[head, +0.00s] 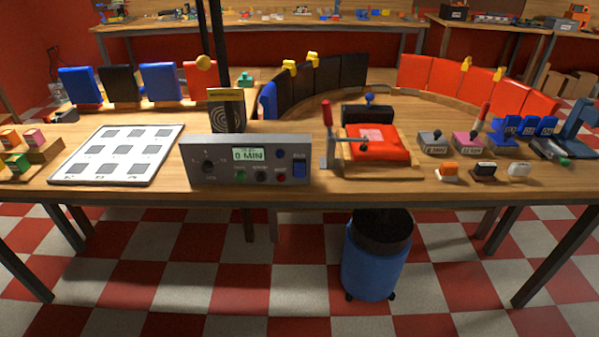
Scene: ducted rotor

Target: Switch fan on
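A grey control box (245,160) stands near the front edge of the wooden table, left of centre. Its lit display (248,154) reads 0 MIN. A round dial (208,167) is on its left side. A green button (240,175), a dark knob (261,177) and a red button (282,177) sit below the display. A blue rocker switch (299,169) is at its right end; its position is too small to tell. A dark panel with pale concentric rings (228,111) stands behind the box. No turning rotor can be made out. Neither gripper is in view.
A white board with grey squares (118,154) lies left of the box. A red-handled clamp (327,120) and a red pad (378,146) stand just right. A dark pole (218,50) rises behind. Floor in front looks clear.

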